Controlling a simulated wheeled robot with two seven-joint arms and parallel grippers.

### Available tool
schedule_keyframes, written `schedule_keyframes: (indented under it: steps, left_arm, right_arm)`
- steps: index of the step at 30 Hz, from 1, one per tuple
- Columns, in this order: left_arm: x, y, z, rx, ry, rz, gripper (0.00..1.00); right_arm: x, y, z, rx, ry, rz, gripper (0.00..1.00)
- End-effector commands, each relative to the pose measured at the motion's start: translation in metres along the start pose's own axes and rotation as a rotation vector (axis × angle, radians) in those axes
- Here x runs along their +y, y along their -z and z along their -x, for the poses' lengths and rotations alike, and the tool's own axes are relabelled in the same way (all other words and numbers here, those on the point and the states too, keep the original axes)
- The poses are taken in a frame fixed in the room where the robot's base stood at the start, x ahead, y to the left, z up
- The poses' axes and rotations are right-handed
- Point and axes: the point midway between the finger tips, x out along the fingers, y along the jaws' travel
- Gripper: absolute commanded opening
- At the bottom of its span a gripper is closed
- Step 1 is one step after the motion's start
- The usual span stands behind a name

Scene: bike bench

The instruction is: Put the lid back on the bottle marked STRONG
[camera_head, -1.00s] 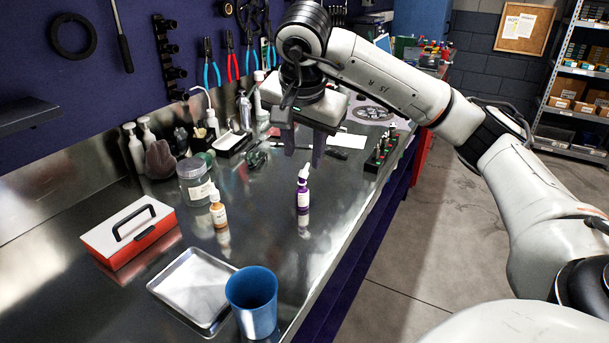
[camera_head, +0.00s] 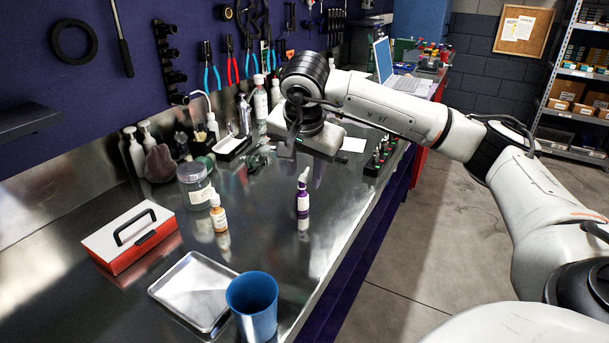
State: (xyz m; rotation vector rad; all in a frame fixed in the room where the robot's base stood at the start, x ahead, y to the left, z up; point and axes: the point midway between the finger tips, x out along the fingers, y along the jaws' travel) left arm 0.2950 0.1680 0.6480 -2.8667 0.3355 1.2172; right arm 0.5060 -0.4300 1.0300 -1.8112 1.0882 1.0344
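A small purple bottle (camera_head: 303,203) with a white label and a pale pointed top stands upright on the steel bench. A small amber bottle (camera_head: 219,219) with a white label and a pale pointed top stands to its left. The label writing is too small to read, so I cannot tell which is STRONG. I cannot make out a loose lid. My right gripper (camera_head: 301,158) points down just behind the purple bottle in this view, its fingers apart and nothing seen between them. The purple bottle's top shows in front of it. My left gripper is not in view.
A clear jar (camera_head: 194,188) stands behind the amber bottle. A red and white toolbox (camera_head: 132,241), a metal tray (camera_head: 190,290) and a blue cup (camera_head: 252,306) are at the front left. A rack of small dark-handled tools (camera_head: 377,160) stands at the right edge.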

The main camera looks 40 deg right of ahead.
Motion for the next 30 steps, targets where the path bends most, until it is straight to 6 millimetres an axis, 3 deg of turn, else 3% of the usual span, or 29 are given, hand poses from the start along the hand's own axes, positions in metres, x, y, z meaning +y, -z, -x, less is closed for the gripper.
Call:
schedule_keyframes:
  steps: [7,14,25,30]
  left_arm:
    - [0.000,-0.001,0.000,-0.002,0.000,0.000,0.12]
    - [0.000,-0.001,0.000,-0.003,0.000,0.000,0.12]
    - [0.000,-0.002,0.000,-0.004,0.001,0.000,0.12]
    - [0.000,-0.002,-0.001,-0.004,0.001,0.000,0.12]
  right_arm:
    - [0.000,0.000,0.000,0.000,0.000,0.000,0.37]
    - [0.000,0.000,0.001,0.000,0.000,-0.001,0.00]
    - [-0.001,0.001,0.002,0.000,0.001,-0.001,0.00]
    - [-0.006,0.008,0.020,0.001,0.006,-0.003,0.00]
